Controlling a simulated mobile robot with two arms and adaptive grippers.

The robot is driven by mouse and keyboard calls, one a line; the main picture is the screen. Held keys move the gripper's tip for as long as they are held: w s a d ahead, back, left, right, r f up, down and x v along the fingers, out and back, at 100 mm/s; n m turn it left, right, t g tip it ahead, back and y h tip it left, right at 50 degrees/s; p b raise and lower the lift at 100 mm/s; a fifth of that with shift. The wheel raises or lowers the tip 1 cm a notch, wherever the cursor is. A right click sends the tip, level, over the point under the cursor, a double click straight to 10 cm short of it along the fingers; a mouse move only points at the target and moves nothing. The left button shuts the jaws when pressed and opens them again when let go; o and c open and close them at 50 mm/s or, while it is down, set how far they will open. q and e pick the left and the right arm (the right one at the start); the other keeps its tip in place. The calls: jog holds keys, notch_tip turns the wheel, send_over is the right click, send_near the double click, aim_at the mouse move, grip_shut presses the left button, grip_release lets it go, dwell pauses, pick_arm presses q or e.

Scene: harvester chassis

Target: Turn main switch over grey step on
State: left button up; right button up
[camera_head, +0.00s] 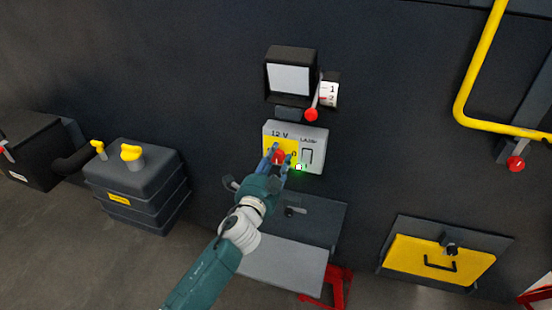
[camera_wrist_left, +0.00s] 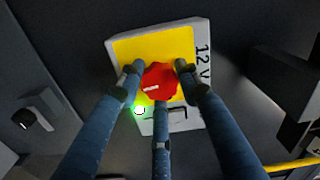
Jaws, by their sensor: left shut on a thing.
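The main switch is a red knob (camera_wrist_left: 160,83) on a yellow plate of a grey box marked "12 V" (camera_head: 313,139), mounted on the dark wall. My left gripper (camera_head: 279,156) is at the knob, with its fingers around it and shut on it. In the left wrist view the gripper (camera_wrist_left: 160,90) shows two fingers at the knob's far side and one at its near side. A small green light (camera_head: 299,167) glows at the box's lower edge. The grey step (camera_head: 285,265) is below the box. My right gripper is not in view.
Above the box are a dark-framed screen (camera_head: 289,79) and a lever with a red ball (camera_head: 311,115) beside a numbered scale. A battery-like dark box (camera_head: 140,190) stands left. A yellow hatch (camera_head: 440,262) and a yellow rail (camera_head: 478,65) are at right.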

pick_arm(q)
jog(key=shift+d+r+m, duration=0.3)
jog(key=shift+r+m, duration=0.05)
jog(key=shift+m, duration=0.25)
jog(key=o, duration=1)
jog(key=shift+o, duration=0.8)
jog(key=shift+s+d, duration=0.1)
jog(key=shift+f, duration=0.15)
jog(key=shift+s+a+f, duration=0.1)
jog(key=shift+s+a, duration=0.1)
jog(key=shift+s, duration=0.05)
jog(key=v, duration=1.1)
jog(key=shift+s, duration=0.25)
